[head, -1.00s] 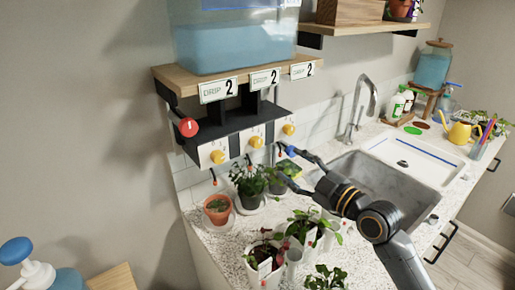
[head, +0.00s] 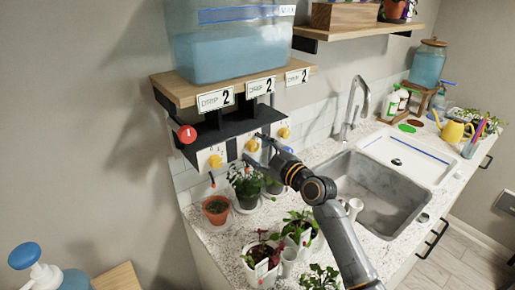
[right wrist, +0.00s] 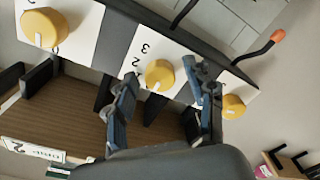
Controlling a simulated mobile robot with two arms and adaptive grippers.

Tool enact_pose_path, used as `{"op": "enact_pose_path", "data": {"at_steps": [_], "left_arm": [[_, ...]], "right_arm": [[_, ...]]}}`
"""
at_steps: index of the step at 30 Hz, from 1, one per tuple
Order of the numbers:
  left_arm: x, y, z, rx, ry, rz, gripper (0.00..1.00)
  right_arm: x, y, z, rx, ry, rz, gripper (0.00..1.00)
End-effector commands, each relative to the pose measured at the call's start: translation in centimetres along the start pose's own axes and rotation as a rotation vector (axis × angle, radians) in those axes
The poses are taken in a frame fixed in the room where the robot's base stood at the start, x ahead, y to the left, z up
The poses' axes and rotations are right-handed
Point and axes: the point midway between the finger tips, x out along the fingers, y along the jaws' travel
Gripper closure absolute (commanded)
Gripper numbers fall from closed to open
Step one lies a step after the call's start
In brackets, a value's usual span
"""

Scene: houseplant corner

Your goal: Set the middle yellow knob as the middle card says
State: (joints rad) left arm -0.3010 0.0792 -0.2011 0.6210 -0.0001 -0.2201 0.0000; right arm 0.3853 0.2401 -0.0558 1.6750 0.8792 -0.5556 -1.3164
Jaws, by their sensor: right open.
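The middle yellow knob (head: 252,145) sits on a white dial plate below the black shelf. The middle card (head: 261,87) above it shows a large 2. My right gripper (head: 264,144) is at this knob. In the right wrist view, the open fingers of my right gripper (right wrist: 160,72) stand either side of the middle knob (right wrist: 160,78), with a gap visible. The knob's white mark points toward the bottom of that view, and the printed 2 and 3 lie on the plate to its upper left. My left gripper is out of view.
Yellow knobs sit left (head: 215,161) and right (head: 284,133) of the middle one. A blue water tank (head: 230,45) stands above. Potted plants (head: 245,185) crowd the counter below, beside the sink (head: 375,190).

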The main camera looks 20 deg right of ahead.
Motion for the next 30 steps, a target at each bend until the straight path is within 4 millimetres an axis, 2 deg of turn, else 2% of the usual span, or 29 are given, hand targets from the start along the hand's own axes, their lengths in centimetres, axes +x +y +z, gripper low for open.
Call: {"op": "enact_pose_path", "data": {"at_steps": [3,11,20,30], "left_arm": [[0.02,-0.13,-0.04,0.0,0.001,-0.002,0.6],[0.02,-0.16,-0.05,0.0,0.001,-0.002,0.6],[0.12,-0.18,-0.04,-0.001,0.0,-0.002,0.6],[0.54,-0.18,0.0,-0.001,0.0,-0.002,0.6]], "right_arm": [[-0.02,0.0,0.0,0.0,0.0,0.0,0.48],[-0.05,0.01,0.01,0.0,0.0,0.0,1.0],[-0.07,-0.01,0.06,0.028,0.0,0.001,1.0],[-0.06,-0.11,0.09,0.233,0.007,0.006,1.0]]}}
